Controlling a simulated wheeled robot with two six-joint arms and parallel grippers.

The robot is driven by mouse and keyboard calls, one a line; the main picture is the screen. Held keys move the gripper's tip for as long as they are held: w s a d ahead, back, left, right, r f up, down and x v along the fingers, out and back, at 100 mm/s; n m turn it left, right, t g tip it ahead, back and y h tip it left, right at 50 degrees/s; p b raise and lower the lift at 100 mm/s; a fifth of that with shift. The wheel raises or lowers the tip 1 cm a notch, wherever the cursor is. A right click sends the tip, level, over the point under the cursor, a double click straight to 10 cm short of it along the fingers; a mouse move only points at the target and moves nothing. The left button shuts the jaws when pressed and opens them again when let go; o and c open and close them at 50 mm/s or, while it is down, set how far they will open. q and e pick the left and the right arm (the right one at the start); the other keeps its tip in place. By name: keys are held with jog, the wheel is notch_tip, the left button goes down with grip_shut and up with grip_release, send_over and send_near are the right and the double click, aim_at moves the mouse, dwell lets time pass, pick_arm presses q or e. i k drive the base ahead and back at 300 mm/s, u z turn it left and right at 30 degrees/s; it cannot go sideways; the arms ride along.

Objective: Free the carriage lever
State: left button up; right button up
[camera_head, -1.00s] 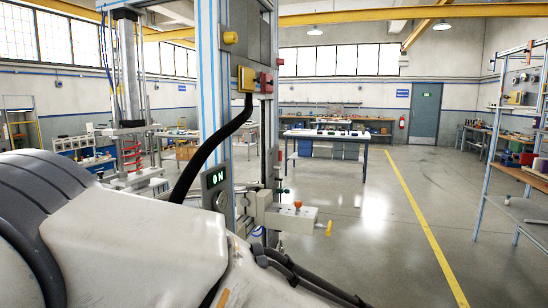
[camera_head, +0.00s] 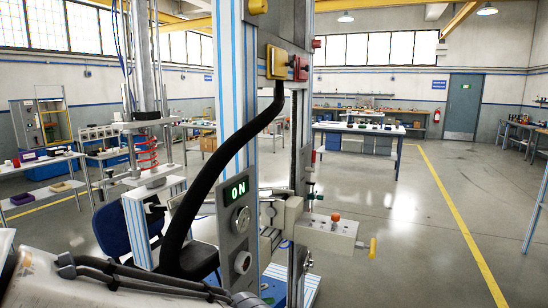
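The test machine's blue-striped column (camera_head: 233,90) stands near the middle of the head view. A pale block (camera_head: 328,232) juts out from its lower right side, with an orange knob (camera_head: 335,217) on top and a short yellow handle (camera_head: 372,248) at its right end. I cannot tell which of these is the carriage lever. A panel with a lit green ON display (camera_head: 236,189) and round knobs is on the column's front. A dark blue chair (camera_head: 118,228) stands behind, partly hidden by the frame. Neither gripper is in view; only part of my arm shows at the lower left.
A thick black hose (camera_head: 215,165) curves down in front of the column from a yellow box (camera_head: 277,62). A press with a red spring (camera_head: 147,152) stands to the left. A worktable (camera_head: 358,132) is behind. The floor right of the machine is clear.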

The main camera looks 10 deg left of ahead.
aim_at(313, 160)
jog(key=k, duration=0.65)
jog(key=z, duration=0.35)
jog(key=i, duration=0.4)
jog(key=z, duration=0.9)
jog(key=i, duration=1.4)
jog(key=u, duration=0.8)
jog(key=i, duration=0.55)
jog(key=u, duration=0.65)
